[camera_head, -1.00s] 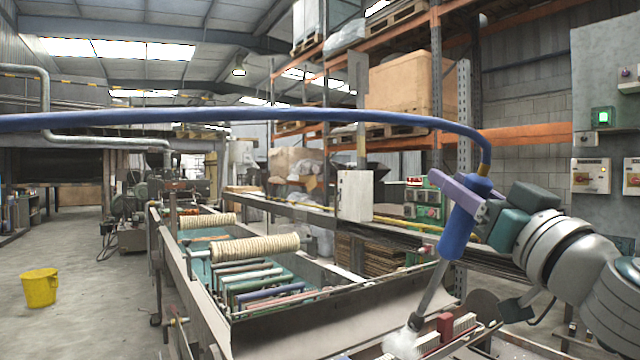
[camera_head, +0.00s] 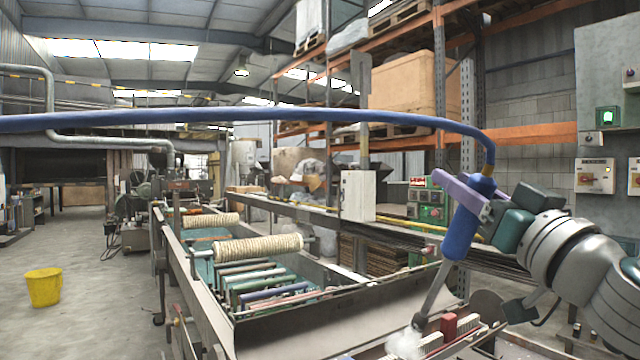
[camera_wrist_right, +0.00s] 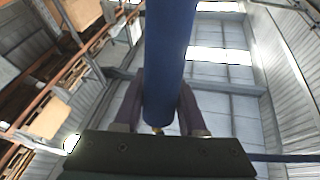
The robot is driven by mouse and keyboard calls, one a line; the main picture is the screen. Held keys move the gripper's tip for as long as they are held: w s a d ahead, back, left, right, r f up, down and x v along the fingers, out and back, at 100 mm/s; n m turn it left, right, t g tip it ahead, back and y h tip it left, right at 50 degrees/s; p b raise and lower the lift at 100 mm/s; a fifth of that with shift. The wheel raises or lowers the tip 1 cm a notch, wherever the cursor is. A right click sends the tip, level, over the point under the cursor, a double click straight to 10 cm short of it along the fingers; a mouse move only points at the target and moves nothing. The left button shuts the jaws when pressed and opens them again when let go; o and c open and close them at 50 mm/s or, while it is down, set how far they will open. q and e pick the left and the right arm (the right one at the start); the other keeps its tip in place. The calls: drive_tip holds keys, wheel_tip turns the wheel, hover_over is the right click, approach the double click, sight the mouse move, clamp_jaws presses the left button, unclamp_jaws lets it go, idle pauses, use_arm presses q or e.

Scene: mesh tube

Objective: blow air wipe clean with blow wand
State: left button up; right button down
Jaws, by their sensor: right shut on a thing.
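The blow wand (camera_head: 459,232) has a blue handle, a grey nozzle tube and a blue hose (camera_head: 300,115) running off to the left edge. My right gripper (camera_head: 470,202), with purple fingers, is shut on the wand's handle. The nozzle points down and left, and a whitish puff (camera_head: 404,343) shows at its tip, over white brush-like blocks (camera_head: 432,342) at the bottom of the head view. In the right wrist view the blue handle (camera_wrist_right: 168,60) stands between the two fingers. My left gripper is not in view.
A long machine with rollers (camera_head: 258,246) runs away to the left of the wand. A yellow bucket (camera_head: 43,287) stands on open floor at left. Control boxes hang on a grey panel (camera_head: 605,130) at right. Orange racking stands behind.

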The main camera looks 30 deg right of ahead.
drive_tip(key=a+n+y+b, duration=0.1)
drive_tip(key=n+b, duration=0.1)
drive_tip(key=b, duration=0.1)
drive_tip(key=f+n+t+b, duration=0.1)
drive_tip(key=n+b, duration=0.1)
drive_tip(key=a+f+n+y+b, duration=0.1)
drive_tip(key=n+b, duration=0.1)
drive_tip(key=b, duration=0.1)
drive_tip(key=shift+s+a+f+t+y+b, duration=0.2)
drive_tip(key=shift+s+a+t+y+b, duration=0.1)
drive_tip(key=shift+t, duration=0.1)
idle(0.7)
idle(0.8)
